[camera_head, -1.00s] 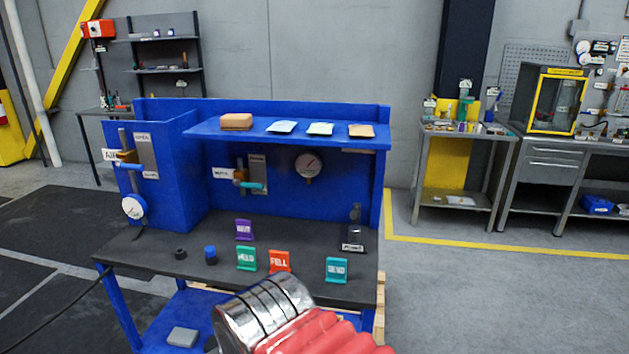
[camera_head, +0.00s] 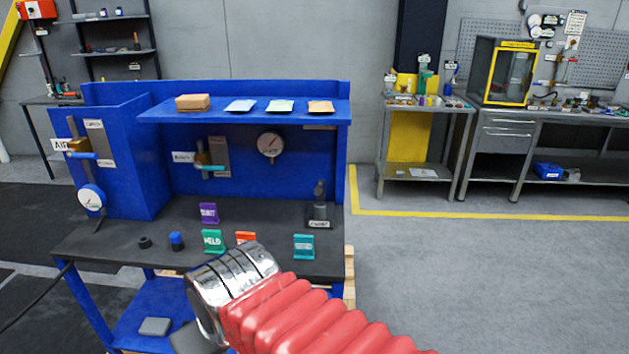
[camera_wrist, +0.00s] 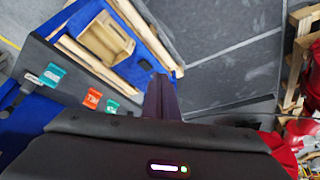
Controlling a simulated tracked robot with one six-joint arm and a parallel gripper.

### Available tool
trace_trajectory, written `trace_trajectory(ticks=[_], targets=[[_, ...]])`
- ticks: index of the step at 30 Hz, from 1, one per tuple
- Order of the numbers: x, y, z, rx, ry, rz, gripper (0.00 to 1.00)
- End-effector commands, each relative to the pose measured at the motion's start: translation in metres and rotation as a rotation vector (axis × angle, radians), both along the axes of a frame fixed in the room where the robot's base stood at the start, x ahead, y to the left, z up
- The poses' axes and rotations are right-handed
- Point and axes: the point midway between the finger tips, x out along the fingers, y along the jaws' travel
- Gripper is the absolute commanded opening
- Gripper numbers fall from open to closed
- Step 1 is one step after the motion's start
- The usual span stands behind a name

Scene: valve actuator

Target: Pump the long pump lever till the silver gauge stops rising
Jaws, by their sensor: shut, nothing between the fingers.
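A small dark pump unit (camera_head: 319,208) with an upright black lever stands at the right end of the blue bench's dark top. Its white label is too small to read surely. Another round gauge (camera_head: 91,198) is on the left side near the AIR sign. My gripper shows in the wrist view (camera_wrist: 160,97) as dark fingers, shut and empty. In the head view my silver wrist and red sleeve are in front of the bench, left of and nearer than the pump; the fingertips are hidden there.
Coloured tags, including a green one (camera_head: 213,241) and a teal one (camera_head: 304,246), stand along the bench top. A blue-capped knob (camera_head: 177,241) is at the left. A shelf (camera_head: 245,113) with several packets overhangs the back. The floor right of the bench is clear.

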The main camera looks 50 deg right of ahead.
Motion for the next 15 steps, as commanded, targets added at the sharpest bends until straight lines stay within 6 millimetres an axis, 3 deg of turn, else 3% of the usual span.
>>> trace_trajectory(ticks=[5,15], targets=[[0.009,-0.032,-0.008,0.007,0.05,-0.104,0.0],[0.042,-0.106,-0.003,0.017,0.062,-0.307,0.0]])
